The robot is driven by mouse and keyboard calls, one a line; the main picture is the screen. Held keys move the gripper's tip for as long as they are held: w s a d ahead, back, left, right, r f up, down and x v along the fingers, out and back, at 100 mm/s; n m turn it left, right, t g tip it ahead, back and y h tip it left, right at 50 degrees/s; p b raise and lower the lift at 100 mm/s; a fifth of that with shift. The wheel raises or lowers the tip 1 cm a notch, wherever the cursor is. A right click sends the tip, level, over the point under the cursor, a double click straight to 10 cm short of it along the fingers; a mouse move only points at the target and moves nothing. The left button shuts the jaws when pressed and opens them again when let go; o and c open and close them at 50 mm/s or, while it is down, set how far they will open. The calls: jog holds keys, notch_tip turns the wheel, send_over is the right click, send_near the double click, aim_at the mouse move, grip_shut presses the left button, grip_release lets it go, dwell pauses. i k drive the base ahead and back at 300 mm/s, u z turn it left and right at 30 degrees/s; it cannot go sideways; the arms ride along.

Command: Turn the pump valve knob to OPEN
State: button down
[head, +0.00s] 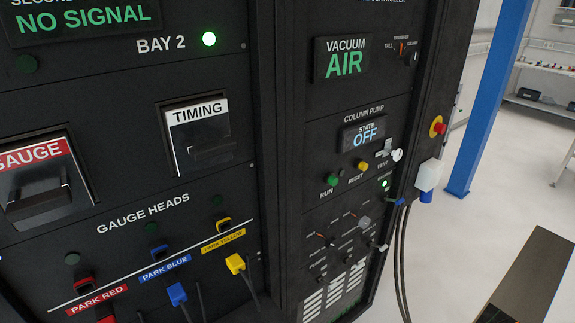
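The black cabinet's right column has a column pump panel with a state display (363,134) reading OFF. Below it are a green RUN button (332,180), a yellow RESET button (361,166) and a light switch marked VENT (384,149). Lower down is a group of small knobs and switches, including a grey round knob (364,222) and a dark knob with an orange mark (328,240). Their labels are too small to read, so I cannot tell which is the pump valve knob or how it is set. My gripper is not in view.
A red emergency-type button (437,126) and a white box (429,174) stick out from the cabinet's right side, with dark cables (400,250) hanging below. A blue post (487,100) stands behind. A dark slab-like object (528,275) is at lower right; pale floor lies between.

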aim_at(332, 243)
jog(key=z, duration=0.3)
jog(key=k, duration=0.9)
jog(key=u, duration=0.55)
